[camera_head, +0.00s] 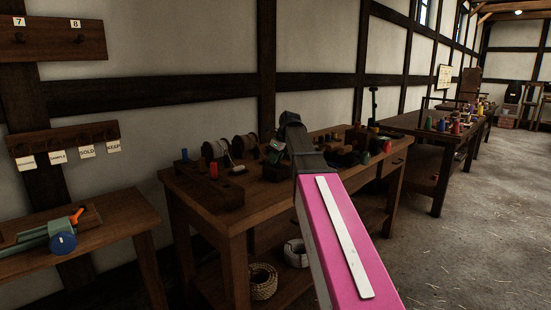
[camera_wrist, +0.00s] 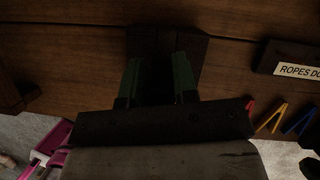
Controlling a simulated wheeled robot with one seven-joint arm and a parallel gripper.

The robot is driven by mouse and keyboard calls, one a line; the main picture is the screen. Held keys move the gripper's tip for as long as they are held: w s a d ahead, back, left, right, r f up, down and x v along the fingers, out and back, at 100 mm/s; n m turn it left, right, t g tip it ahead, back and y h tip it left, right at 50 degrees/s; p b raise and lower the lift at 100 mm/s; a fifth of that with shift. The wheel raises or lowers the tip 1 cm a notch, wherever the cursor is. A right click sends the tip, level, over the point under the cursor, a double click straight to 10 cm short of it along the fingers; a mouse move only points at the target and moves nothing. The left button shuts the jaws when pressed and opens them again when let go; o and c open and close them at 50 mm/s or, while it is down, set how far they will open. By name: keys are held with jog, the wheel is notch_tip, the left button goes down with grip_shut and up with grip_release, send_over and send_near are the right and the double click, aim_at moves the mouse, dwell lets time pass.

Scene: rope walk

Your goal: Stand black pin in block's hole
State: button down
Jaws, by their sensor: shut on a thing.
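My gripper (camera_wrist: 157,82) points down over the wooden bench, its two green fingers shut on a very dark thing that I take for the black pin (camera_wrist: 156,76). The pin's lower end is too dark to make out. A dark brown wooden block (camera_wrist: 193,48) lies behind and beneath the fingers in the wrist view. Its hole is not visible, and I cannot tell whether the pin touches it. In the head view my gripper (camera_head: 275,152) is small and dark over the bench, partly hidden by my wrist; the pin cannot be made out there.
The bench (camera_head: 235,217) carries a wooden rack (camera_head: 215,190) with red and blue pins, rope spools (camera_head: 243,146) and several coloured pieces at right. Rope coils (camera_head: 262,282) lie below.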

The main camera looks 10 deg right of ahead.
jog(key=c, duration=0.8)
grip_release()
jog(key=v, duration=1)
jog(key=shift+d+r, duration=0.2)
jog(key=shift+r, duration=0.15)
jog(key=shift+s, duration=0.2)
